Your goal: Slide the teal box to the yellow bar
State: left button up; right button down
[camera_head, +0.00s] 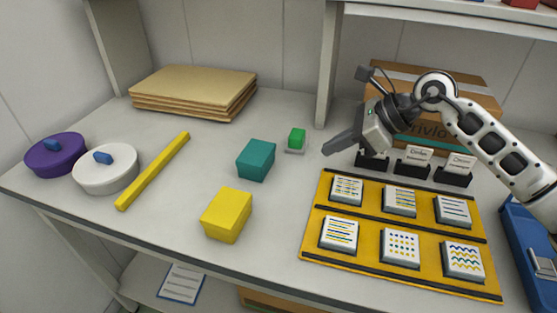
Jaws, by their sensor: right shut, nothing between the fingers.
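The teal box (256,160) stands on the grey table near the middle. The yellow bar (153,171) lies flat and slanted to the left of it, with bare table between them. My right gripper (329,147) reaches in from the right, to the right of the teal box and apart from it. Its fingers are shut and empty, pointing left, above the table. My left gripper is not in view.
A yellow box (227,214) stands in front of the teal box. A green block on a small base (296,139) is behind it, toward the gripper. Purple (56,155) and white (106,168) lidded pots stand left of the bar. A yellow board (314,230) holds several tiles.

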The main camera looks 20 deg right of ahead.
jog(key=shift+w+d+f, duration=0.15)
jog(key=shift+f, duration=0.1)
jog(key=p, duration=0.2)
send_near(269, 170)
jog(key=f, duration=0.3)
jog(key=shift+a+f, duration=0.2)
jog(key=shift+f, duration=0.15)
jog(key=shift+w+a+r, duration=0.1)
jog(key=shift+w+a, duration=0.65)
jog(key=shift+a, duration=0.3)
jog(key=shift+w+a, duration=0.4)
jog(key=shift+a, duration=0.1)
